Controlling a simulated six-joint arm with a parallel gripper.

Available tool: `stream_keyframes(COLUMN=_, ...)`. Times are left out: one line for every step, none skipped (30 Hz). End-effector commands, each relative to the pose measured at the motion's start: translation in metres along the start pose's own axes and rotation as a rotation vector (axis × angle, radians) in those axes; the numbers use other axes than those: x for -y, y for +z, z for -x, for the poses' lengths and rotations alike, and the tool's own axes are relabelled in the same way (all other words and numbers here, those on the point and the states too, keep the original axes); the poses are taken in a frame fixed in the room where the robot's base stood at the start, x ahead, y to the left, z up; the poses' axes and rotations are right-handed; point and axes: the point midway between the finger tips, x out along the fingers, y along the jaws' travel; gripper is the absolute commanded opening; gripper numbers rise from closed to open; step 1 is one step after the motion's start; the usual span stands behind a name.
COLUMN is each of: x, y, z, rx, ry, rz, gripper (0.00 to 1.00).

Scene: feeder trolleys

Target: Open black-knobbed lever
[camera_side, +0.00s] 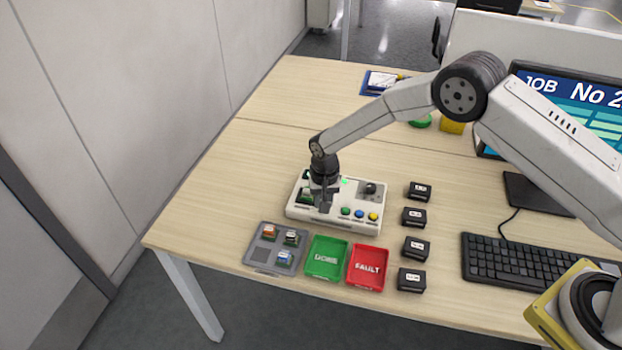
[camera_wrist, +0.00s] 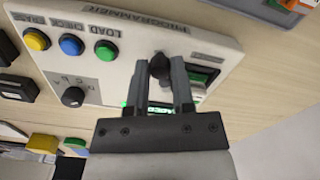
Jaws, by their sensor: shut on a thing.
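The programmer (camera_side: 357,200) is a white box on the table; it also shows in the wrist view (camera_wrist: 112,75). Its lever has a round black knob (camera_wrist: 160,66), seen in the wrist view beside a socket (camera_wrist: 203,76) that holds a green board. In the wrist view my gripper (camera_wrist: 161,72) has one finger on each side of the knob and is shut on it. In the side view my gripper (camera_side: 324,206) points down over the left half of the programmer and hides the lever. The lever's exact tilt cannot be told.
The programmer has green, blue and yellow buttons (camera_side: 359,213) and a dark dial (camera_side: 371,188). In front are a grey tray (camera_side: 261,256) with small boards, a green tray (camera_side: 325,274) and a red FAULT tray (camera_side: 367,284). Several black boxes (camera_side: 413,249) stand right. The table's left side is clear.

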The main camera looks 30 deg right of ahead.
Motion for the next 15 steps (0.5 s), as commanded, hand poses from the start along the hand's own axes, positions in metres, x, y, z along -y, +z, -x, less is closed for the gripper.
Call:
stream_keyframes(x=0.0013, y=0.0002, z=0.0005, rx=0.0, ry=-0.001, rz=-0.011, gripper=0.0)
stream_keyframes(x=0.0015, y=0.0002, z=0.0004, rx=0.0, ry=-0.001, rz=-0.017, gripper=0.0)
stream_keyframes(x=0.0018, y=0.0002, z=0.0004, rx=0.0, ry=-0.001, rz=-0.025, gripper=0.0)
stream_keyframes(x=0.0019, y=0.0002, z=0.0004, rx=0.0, ry=-0.001, rz=-0.028, gripper=0.0)
stream_keyframes(x=0.0021, y=0.0002, z=0.0004, rx=0.0, ry=-0.001, rz=-0.031, gripper=0.0)
stream_keyframes(x=0.0022, y=0.0002, z=0.0004, rx=0.0, ry=-0.001, rz=-0.034, gripper=0.0)
stream_keyframes(x=0.0023, y=0.0002, z=0.0004, rx=0.0, ry=-0.001, rz=-0.035, gripper=0.0)
stream_keyframes(x=0.0023, y=0.0002, z=0.0005, rx=0.0, ry=-0.001, rz=-0.036, gripper=0.0)
stream_keyframes(x=0.0024, y=0.0002, z=0.0005, rx=0.0, ry=-0.001, rz=-0.036, gripper=0.0)
stream_keyframes(x=0.0024, y=0.0002, z=0.0005, rx=0.0, ry=-0.001, rz=-0.036, gripper=0.0)
stream_keyframes(x=0.0024, y=0.0002, z=0.0005, rx=0.0, ry=-0.001, rz=-0.036, gripper=0.0)
stream_keyframes(x=0.0024, y=0.0002, z=0.0005, rx=0.0, ry=-0.001, rz=-0.036, gripper=0.0)
stream_keyframes(x=0.0025, y=0.0002, z=0.0005, rx=0.0, ry=-0.001, rz=-0.036, gripper=0.0)
stream_keyframes(x=0.0025, y=0.0002, z=0.0005, rx=0.0, ry=-0.002, rz=-0.036, gripper=0.0)
stream_keyframes(x=0.0026, y=0.0002, z=0.0005, rx=0.0, ry=-0.002, rz=-0.036, gripper=0.0)
